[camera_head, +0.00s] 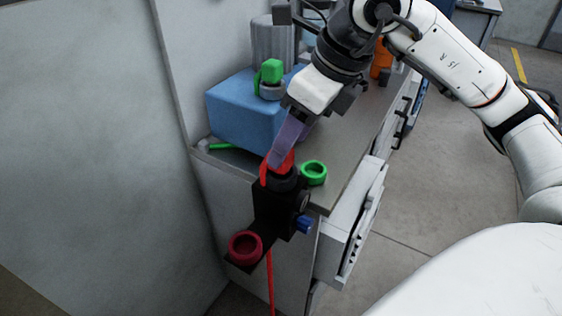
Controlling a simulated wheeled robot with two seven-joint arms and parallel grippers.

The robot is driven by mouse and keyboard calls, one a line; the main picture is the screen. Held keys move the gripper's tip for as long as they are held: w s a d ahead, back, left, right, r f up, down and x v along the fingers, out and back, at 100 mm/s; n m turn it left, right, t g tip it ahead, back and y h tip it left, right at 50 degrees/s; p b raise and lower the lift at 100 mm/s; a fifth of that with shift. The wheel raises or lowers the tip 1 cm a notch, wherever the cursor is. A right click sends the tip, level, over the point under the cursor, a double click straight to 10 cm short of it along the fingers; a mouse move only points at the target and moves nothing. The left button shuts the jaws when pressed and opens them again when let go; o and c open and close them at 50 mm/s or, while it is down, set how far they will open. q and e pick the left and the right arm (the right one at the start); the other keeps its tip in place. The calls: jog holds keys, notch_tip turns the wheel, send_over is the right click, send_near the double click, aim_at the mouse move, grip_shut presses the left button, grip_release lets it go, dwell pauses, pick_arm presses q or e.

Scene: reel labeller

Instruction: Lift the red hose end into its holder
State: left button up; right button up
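A red hose end (281,163) shows at the top of a black block bracket (272,207) at the near corner of the bench. A thin red hose (270,283) hangs below the bracket. A dark red ring (246,247) sits on the bracket's lower arm, with no hose visible in it. My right gripper (279,158) points down, its purple finger tips at the red hose end and overlapping it. I cannot tell whether the fingers are closed on it. Which part is the holder is not clear. My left gripper is not in view.
A green ring (314,173) is on the bench corner beside the bracket, with a blue knob (304,224) below. A blue box (236,110) and a green-topped part (271,70) stand behind. A grey wall (90,130) closes the left; open floor lies right.

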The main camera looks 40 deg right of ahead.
jog(key=x, duration=0.4)
jog(key=shift+w+a+f, duration=0.1)
jog(key=shift+w+f, duration=0.05)
jog(key=shift+w, duration=0.15)
jog(key=shift+c, duration=0.4)
jog(key=c, duration=1.2)
notch_tip(320, 180, up, 10)
jog(key=shift+r+p, duration=0.2)
jog(key=shift+p, duration=0.55)
jog(key=shift+r+p, duration=2.8)
jog(key=shift+r, duration=0.6)
